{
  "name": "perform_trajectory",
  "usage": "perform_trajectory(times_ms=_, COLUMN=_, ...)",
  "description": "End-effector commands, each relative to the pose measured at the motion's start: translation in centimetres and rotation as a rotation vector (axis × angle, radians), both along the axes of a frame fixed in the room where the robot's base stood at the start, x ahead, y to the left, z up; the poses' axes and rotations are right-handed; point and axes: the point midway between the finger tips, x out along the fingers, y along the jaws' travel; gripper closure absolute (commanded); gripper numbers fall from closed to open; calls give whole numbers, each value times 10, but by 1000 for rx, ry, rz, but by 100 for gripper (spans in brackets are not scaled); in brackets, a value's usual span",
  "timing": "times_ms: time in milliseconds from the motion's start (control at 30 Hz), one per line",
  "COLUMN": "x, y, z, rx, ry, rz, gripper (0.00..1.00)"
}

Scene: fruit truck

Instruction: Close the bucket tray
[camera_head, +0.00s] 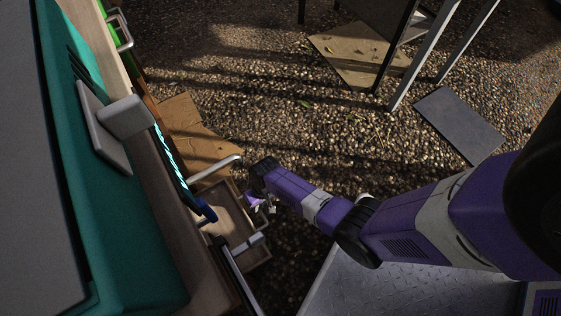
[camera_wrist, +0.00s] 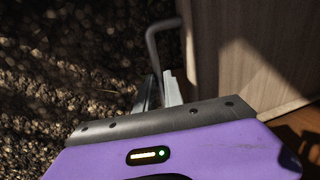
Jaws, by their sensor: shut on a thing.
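The bucket tray (camera_head: 232,221) is a light wooden, open-topped tray at the lower left of the head view. It sticks out from beneath the counter and looks pulled out. My gripper (camera_head: 262,206) is at its outer side, with the fingers pointing down. In the wrist view, my gripper's fingers (camera_wrist: 159,92) are close together at the lower end of a curved grey handle (camera_wrist: 152,42), shut on it. A pale wooden panel (camera_wrist: 240,50) stands right of the handle. The exact contact between fingers and handle is partly hidden by the gripper body.
The teal counter edge (camera_head: 115,215) and wooden truck side run along the left. A grey bar (camera_head: 215,168) is above the tray. Cardboard (camera_head: 190,130) lies on the gravel. Open gravel lies between.

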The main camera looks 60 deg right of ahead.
Motion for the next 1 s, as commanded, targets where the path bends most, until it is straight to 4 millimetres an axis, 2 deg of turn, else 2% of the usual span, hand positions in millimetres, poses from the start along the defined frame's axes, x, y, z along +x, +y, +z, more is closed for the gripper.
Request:
perform_trajectory(times_ms=33, x=8, y=16, z=1, rx=0, ry=-1, rz=11, gripper=100)
perform_trajectory(times_ms=200, x=27, y=55, z=-1, rx=0, ry=-2, rz=8, gripper=100)
perform_trajectory(times_ms=400, x=41, y=83, z=-1, rx=0, ry=-1, rz=3, gripper=100)
perform_trajectory(times_ms=600, x=47, y=95, z=0, rx=0, ry=-1, rz=0, gripper=100)
perform_trajectory(times_ms=967, x=50, y=99, z=1, rx=5, ry=-7, rz=0, gripper=100)
perform_trajectory(times_ms=1000, x=50, y=99, z=1, rx=4, ry=-8, rz=1, gripper=85)
